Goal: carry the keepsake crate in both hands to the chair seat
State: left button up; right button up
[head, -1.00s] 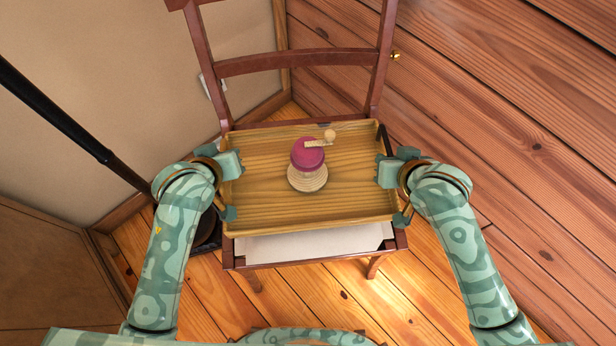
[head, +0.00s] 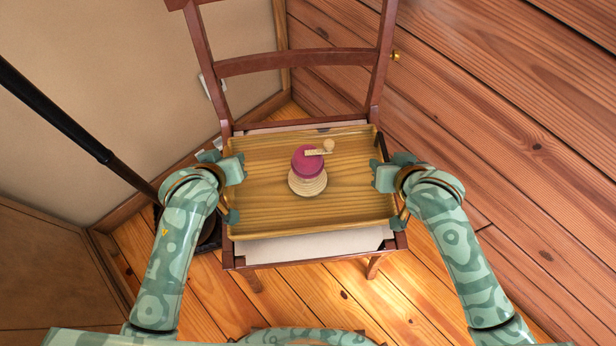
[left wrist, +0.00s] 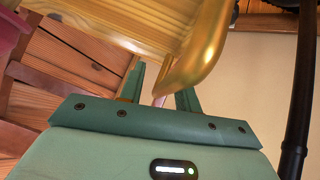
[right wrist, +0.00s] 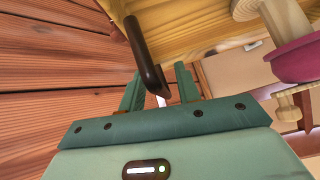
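The keepsake crate (head: 350,205) is a shallow wooden tray with raised rims and a handle at each end. It sits level over the chair seat (head: 300,248), whose pale surface shows in front; whether it touches the seat is hidden. My left gripper (head: 230,192) is at the crate's left end, and in the left wrist view its closely set fingers (left wrist: 160,92) are around the handle. My right gripper (head: 390,198) is at the right end, fingers (right wrist: 161,92) around the dark handle (right wrist: 145,58). The fingertip contacts are partly hidden.
A round wooden keepsake with a magenta top and small crank (head: 307,168) stands upright inside the crate. The chair's backrest (head: 300,63) rises behind. A black pole (head: 75,130) slants in at left, near my left arm. Plank wall stands at right.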

jog(key=shift+s+r, duration=0.2)
pick_arm(q)
jog(key=v, duration=1.2)
pick_arm(e)
jog(key=v, duration=1.1)
jog(key=shift+r, duration=0.2)
jog(key=shift+s+d, duration=0.1)
jog(key=shift+d, duration=0.05)
